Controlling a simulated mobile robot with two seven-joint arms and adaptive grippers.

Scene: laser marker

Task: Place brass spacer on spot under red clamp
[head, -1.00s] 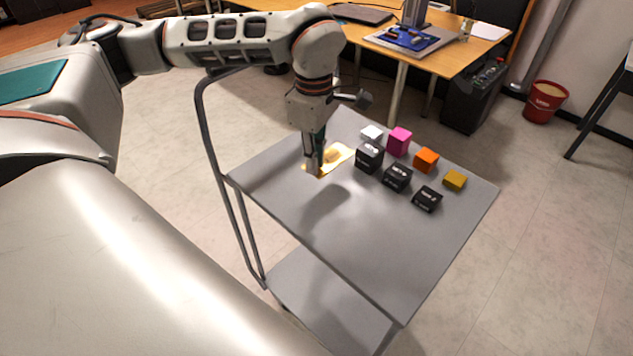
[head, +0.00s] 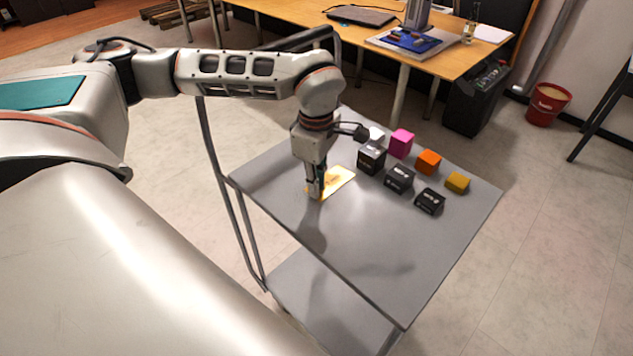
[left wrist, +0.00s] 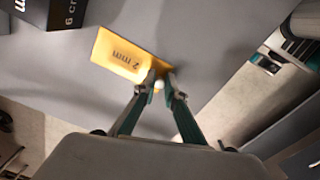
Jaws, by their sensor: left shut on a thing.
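The brass spacer is a thin, shiny yellow plate (head: 338,181) marked "2 mm" in the left wrist view (left wrist: 124,57). My left gripper (head: 316,192) is shut on one end of it, over the left part of the grey cart top. The fingertips (left wrist: 160,76) pinch its near corner in the left wrist view. The plate lies about flat; I cannot tell its height above the cart. I cannot make out a red clamp or the spot under it.
Black labelled blocks (head: 398,179) and pink (head: 401,143), orange (head: 429,161) and yellow (head: 457,182) blocks stand right of the plate on the cart (head: 380,260). The cart's front is clear. A wooden desk (head: 455,58) with a blue board (head: 410,41) stands behind.

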